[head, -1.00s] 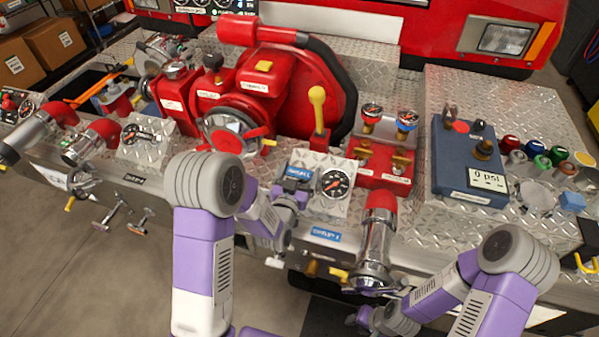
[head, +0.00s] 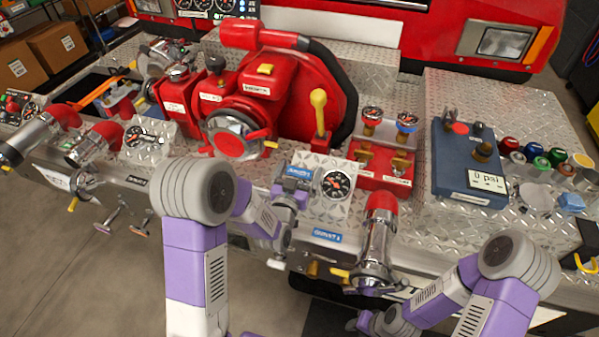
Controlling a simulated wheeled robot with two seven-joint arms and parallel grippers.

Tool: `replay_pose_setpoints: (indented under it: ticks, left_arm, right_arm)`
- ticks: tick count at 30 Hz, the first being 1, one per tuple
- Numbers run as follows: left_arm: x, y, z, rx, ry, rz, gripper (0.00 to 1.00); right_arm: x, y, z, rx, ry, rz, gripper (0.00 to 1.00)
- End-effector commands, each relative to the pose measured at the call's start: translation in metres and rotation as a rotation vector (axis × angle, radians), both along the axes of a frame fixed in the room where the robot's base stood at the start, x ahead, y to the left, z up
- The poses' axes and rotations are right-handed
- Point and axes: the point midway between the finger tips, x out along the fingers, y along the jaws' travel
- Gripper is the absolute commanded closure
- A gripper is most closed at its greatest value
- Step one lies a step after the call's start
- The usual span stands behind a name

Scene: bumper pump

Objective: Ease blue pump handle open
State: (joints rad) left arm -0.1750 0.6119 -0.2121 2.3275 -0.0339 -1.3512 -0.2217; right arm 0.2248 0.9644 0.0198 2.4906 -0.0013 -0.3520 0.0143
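A blue labelled part (head: 299,172), which looks like the blue pump handle, sits on the panel just left of a round black gauge (head: 337,184). My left gripper (head: 291,189) is right at this blue part, reaching up to it from below and overlapping its lower edge. Its fingers are small and partly hidden, so I cannot tell whether they are closed on it. My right gripper (head: 366,320) is low in the picture, below the chrome outlet with the red cap (head: 378,240). Its fingers do not show clearly.
A red pump body (head: 290,95) with a yellow-knobbed lever (head: 319,110) stands behind. A red valve block (head: 383,160) and a blue gauge box (head: 465,165) are to the right. Chrome outlets with red caps line the left front edge. Open floor lies at the lower left.

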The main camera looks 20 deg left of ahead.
Motion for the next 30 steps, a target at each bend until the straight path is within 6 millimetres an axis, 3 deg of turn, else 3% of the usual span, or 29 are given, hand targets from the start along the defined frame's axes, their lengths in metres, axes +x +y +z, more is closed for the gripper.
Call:
replay_pose_setpoints:
  ticks: [7, 13, 21, 30]
  left_arm:
    - [-0.013, 0.000, -0.001, 0.000, 0.003, 0.000, 0.00]
    - [-0.051, 0.002, -0.001, -0.001, 0.004, 0.000, 0.00]
    - [-0.062, 0.002, 0.003, 0.004, 0.006, 0.000, 0.00]
    - [-0.074, 0.002, 0.001, 0.000, 0.002, -0.001, 0.00]
  right_arm:
    - [0.000, 0.000, 0.001, 0.000, 0.000, 0.000, 0.62]
    - [0.000, 0.000, 0.001, 0.000, 0.000, 0.000, 0.62]
    - [0.000, 0.000, 0.041, 0.000, 0.000, 0.000, 0.62]
    - [0.000, 0.000, 0.062, 0.000, 0.000, 0.000, 0.62]
